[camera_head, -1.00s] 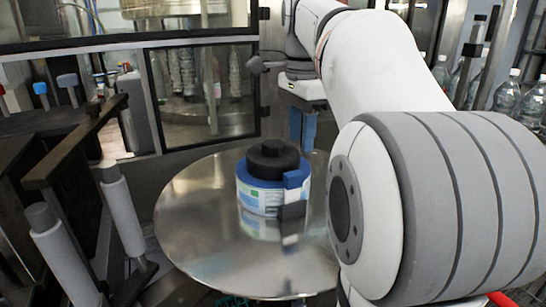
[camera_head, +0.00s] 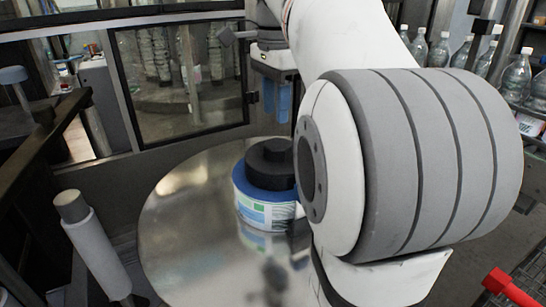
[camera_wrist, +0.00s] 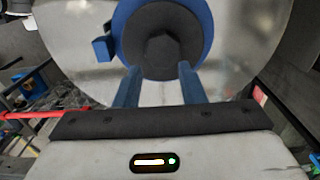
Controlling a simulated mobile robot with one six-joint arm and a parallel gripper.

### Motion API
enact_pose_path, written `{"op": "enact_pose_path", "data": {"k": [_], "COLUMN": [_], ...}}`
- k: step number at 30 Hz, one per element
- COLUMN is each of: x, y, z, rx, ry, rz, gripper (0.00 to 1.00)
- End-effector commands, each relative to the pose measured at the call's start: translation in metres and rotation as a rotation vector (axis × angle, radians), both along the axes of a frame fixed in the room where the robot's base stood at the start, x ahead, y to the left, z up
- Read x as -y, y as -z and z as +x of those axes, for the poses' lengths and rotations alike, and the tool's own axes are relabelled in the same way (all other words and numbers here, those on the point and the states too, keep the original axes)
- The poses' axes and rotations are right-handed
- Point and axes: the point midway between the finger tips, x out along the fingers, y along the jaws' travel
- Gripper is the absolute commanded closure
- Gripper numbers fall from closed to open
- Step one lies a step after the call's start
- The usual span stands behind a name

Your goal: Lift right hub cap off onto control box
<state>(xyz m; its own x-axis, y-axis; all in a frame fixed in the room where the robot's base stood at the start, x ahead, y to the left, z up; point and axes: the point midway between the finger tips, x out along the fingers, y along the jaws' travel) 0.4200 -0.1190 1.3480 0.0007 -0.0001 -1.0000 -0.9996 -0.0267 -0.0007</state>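The black hub cap (camera_head: 270,158) sits on top of the blue-rimmed label reel (camera_head: 262,208), which stands on a round shiny metal disc (camera_head: 185,225). In the wrist view the hub cap (camera_wrist: 160,45) shows as a dark round disc with a raised knob, inside the blue reel rim (camera_wrist: 206,22). My gripper (camera_head: 276,100) has blue fingers and hangs above and behind the reel in the head view. In the wrist view its two fingers (camera_wrist: 160,80) are spread apart with nothing held between them. The control box is not clearly identifiable.
My arm covers the right side of the disc in the head view. A grey roller post (camera_head: 92,240) stands at left. Plastic bottles (camera_head: 480,65) line the right back. A red bar (camera_head: 510,288) is at lower right.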

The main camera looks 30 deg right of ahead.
Motion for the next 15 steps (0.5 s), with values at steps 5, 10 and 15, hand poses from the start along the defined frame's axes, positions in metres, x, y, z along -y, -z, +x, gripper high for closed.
{"op": "enact_pose_path", "data": {"k": [5, 10, 15], "x": [0.0, 0.0, 0.002], "y": [0.002, 0.019, 0.038], "z": [0.0, 0.0, 0.001], "rx": [-0.001, -0.002, -0.004], "ry": [-0.001, -0.002, -0.002], "rz": [0.0, 0.001, 0.001], "gripper": [0.53, 0.39, 0.25]}}
